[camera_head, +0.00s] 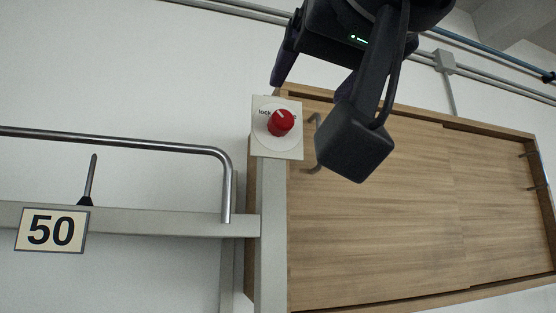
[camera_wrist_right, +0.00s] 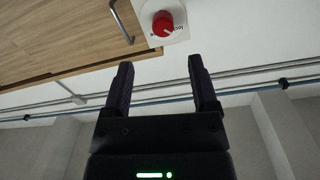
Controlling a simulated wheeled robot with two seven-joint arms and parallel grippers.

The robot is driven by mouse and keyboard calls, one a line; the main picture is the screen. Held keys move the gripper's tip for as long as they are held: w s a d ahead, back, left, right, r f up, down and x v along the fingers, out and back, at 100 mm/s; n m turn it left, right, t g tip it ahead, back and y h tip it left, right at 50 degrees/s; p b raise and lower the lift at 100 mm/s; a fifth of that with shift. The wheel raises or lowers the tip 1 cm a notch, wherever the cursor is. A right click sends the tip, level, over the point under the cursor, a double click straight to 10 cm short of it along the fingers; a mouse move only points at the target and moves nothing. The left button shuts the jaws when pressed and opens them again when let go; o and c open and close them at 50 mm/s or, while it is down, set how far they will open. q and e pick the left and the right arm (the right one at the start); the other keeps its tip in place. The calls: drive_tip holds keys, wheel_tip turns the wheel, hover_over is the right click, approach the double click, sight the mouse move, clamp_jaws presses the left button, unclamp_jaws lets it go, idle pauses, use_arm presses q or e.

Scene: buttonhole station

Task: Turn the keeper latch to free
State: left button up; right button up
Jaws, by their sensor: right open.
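The keeper latch is a red round knob (camera_head: 281,122) with a pale pointer mark, on a cream plate (camera_head: 262,146) fixed to a grey post. The word "lock" shows at the knob's upper left; the other label is mostly hidden behind the knob. In the head view the pointer tilts to the upper left. The knob also shows at the top of the right wrist view (camera_wrist_right: 162,22). My right gripper (camera_wrist_right: 160,75) is open and empty, apart from the knob. In the head view it is above the plate, partly cut off by the top edge. My left gripper is out of view.
A wooden cabinet (camera_head: 390,220) with metal handles stands right of the post, close to the plate. A bent metal rail (camera_head: 120,139), a grey crossbar and a "50" sign (camera_head: 51,230) are at the left. Pipes (camera_head: 500,80) run along the wall.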

sight(284, 119)
drive_tip(key=p+x, duration=0.2)
drive_tip(key=x, duration=0.5)
drive_tip(key=shift+w+a+p, duration=0.25)
drive_tip(key=shift+w+p, duration=0.1)
drive_tip(key=shift+a, duration=0.1)
drive_tip(key=shift+s, duration=0.2)
drive_tip(key=shift+w, duration=0.2)
drive_tip(key=c, duration=0.4)
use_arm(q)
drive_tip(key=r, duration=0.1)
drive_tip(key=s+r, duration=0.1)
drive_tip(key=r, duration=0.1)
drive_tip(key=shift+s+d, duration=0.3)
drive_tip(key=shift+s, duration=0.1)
use_arm(e)
clamp_jaws()
